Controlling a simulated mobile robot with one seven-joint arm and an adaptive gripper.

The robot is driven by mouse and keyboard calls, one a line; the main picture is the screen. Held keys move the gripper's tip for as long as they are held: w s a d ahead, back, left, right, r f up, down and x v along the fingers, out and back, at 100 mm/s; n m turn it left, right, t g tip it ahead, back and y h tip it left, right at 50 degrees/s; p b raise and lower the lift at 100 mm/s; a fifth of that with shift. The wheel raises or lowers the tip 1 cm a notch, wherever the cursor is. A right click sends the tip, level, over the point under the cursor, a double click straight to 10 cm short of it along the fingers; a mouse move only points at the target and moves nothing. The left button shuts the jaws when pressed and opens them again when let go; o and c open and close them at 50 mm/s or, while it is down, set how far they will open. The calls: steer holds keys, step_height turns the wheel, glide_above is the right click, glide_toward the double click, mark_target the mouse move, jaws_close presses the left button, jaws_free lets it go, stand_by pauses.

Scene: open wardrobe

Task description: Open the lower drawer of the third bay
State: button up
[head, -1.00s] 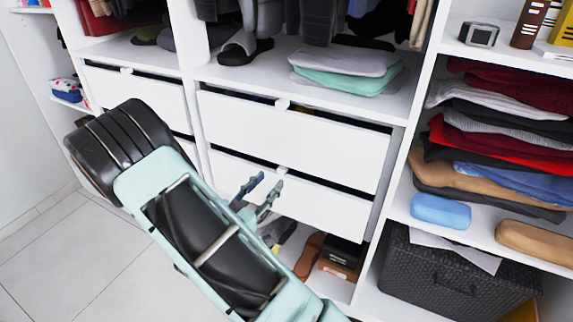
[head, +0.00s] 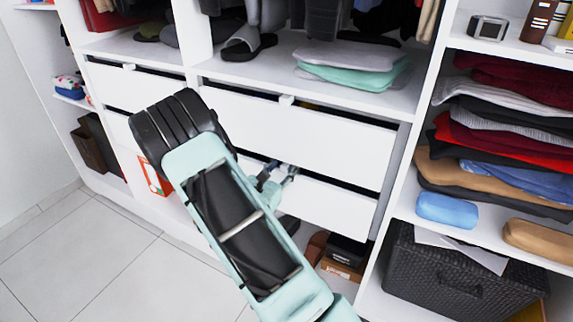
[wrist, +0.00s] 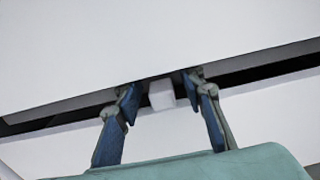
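The lower drawer (head: 340,208) of the third bay has a plain white front below the upper drawer (head: 325,143); it looks closed, with a dark gap above it. Its small white knob (wrist: 161,94) sits at its top edge in the wrist view. In the head view the knob is hard to make out behind my fingers. My gripper (head: 279,170) is at this top edge. In the wrist view its two blue-grey fingers (wrist: 163,92) stand apart on either side of the knob, with a visible space on each side. The gripper is open and holds nothing.
Shoes and a shoe box (head: 345,258) lie below the lower drawer. To the right stand shelves of folded clothes (head: 500,135) and a dark woven basket (head: 445,275). To the left is another drawer bay (head: 140,92). The tiled floor (head: 110,265) in front is clear.

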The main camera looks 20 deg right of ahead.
jaws_close()
stand_by(0.4)
steer(key=p+v, duration=0.2)
steer(key=v, duration=3.2)
steer(key=shift+s+a, duration=0.2)
steer(key=shift+s, duration=0.05)
jaws_free()
